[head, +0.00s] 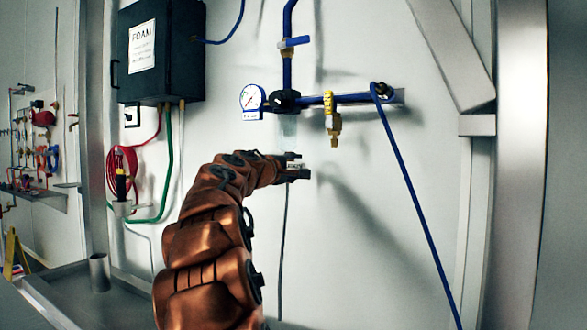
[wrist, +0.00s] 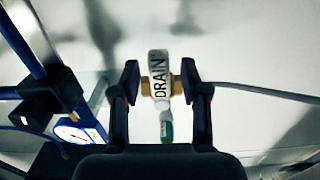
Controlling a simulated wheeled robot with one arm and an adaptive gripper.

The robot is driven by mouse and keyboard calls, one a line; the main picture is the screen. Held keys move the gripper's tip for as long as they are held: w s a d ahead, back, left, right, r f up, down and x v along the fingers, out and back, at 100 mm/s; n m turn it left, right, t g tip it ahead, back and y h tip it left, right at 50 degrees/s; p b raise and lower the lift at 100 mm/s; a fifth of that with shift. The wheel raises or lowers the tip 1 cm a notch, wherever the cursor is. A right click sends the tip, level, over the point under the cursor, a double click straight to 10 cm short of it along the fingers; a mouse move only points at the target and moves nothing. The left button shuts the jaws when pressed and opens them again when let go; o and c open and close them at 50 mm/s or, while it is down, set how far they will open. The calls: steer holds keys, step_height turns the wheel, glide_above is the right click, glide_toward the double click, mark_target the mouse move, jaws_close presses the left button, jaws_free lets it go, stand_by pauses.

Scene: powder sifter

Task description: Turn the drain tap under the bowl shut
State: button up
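The drain tap has a pale handle lettered DRAIN (wrist: 158,75) and a brass body (wrist: 177,91) that runs sideways behind it in the wrist view. The handle lies across the brass body. A small teal piece (wrist: 167,130) shows below the handle. My gripper (wrist: 160,82) is open, with one finger on each side of the handle and a visible gap at both. In the head view my gripper (head: 295,167) is at the tap, below the clear bowl (head: 289,127), and hides most of the tap.
A blue pipe (head: 312,101) with a gauge (head: 252,98) and a yellow-handled brass valve (head: 332,123) runs above my gripper. A dark hose (head: 283,240) hangs below the tap. A blue hose (head: 415,200) slants down at right. A black box (head: 160,55) is at upper left.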

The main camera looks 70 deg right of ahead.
steer(key=shift+a, duration=0.1)
steer(key=w+a, duration=0.1)
steer(key=a, duration=1)
steer(key=shift+w+a, duration=0.15)
steer(key=shift+a, duration=0.25)
stand_by(0.4)
steer(key=w+a+f+t+y, duration=0.1)
steer(key=a+f+y, duration=0.3)
steer(key=a+f, duration=0.55)
steer(key=a+f+t+y, duration=0.1)
steer(key=a+f+y, duration=0.45)
steer(key=f, duration=0.75)
steer(key=w+a+f+y, duration=0.1)
steer(key=a+f+y, duration=0.1)
steer(key=a+f, duration=0.9)
steer(key=s+a+f+n+g+y, duration=0.1)
steer(key=s+a+f+y, duration=0.1)
steer(key=s+a+f, duration=0.45)
steer(key=s+a+f+g+y, duration=0.1)
steer(key=s+a+f+y, duration=0.15)
steer(key=a, duration=0.75)
steer(key=s+a+f+n+g+y, duration=0.1)
steer(key=s+a+f+y, duration=0.1)
steer(key=s+a+f, duration=0.5)
step_height(320, 180, up, 28)
steer(key=w+t+p, duration=0.1)
steer(key=p, duration=2.3)
steer(key=shift+a+f+m+p, duration=0.2)
steer(key=shift+m+p, duration=0.1)
steer(key=shift+p, duration=0.1)
